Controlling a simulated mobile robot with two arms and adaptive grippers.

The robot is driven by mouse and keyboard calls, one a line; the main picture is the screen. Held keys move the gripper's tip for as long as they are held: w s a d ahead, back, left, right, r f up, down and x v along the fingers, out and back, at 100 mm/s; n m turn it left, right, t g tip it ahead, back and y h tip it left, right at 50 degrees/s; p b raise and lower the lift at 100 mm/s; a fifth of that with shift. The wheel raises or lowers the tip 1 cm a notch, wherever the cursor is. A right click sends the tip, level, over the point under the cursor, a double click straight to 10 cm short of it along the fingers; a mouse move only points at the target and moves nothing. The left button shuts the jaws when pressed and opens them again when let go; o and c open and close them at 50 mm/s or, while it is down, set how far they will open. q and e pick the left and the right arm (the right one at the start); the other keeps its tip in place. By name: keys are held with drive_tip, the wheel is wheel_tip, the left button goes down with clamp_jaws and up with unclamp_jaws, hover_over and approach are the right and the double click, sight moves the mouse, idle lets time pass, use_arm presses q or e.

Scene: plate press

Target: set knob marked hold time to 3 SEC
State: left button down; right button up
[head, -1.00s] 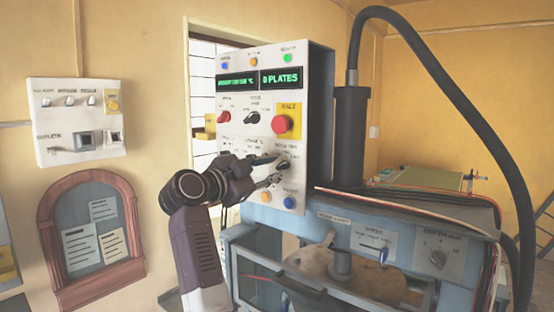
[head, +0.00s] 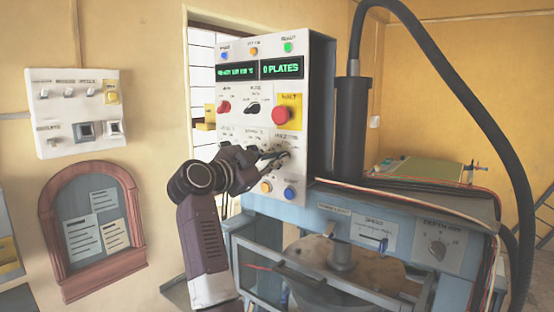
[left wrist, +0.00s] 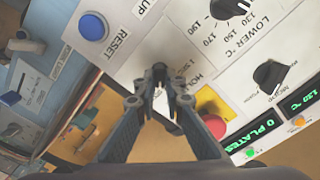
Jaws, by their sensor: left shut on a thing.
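The white control panel (head: 235,160) stands upright in the head view. The hold time knob (head: 284,158) is at its lower right, under a small label and above the blue button. My left gripper (head: 277,156) reaches it from the left and is shut on it. In the left wrist view the fingertips (left wrist: 160,74) close together beside the printed HOLD label (left wrist: 197,76). The fingers hide most of the knob, so its pointer and setting cannot be read. My right gripper is in neither view.
A red button on yellow (head: 286,113) and a black mode knob (head: 253,107) sit above. An orange button (head: 265,187) and a blue button (head: 289,193) lie just below. The lower-temperature knob (left wrist: 232,8) is close by. The blue press (head: 330,228) stands below the panel.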

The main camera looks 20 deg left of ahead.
use_arm(q)
drive_tip(key=n+b, duration=0.3)
drive_tip(key=shift+f+n, duration=0.1)
drive_tip(key=shift+n, duration=1.5)
drive_tip(key=shift+w+n, duration=0.1)
drive_tip(key=shift+n, duration=1.2)
drive_tip(key=c, duration=2)
unclamp_jaws()
drive_tip(key=shift+a, duration=0.1)
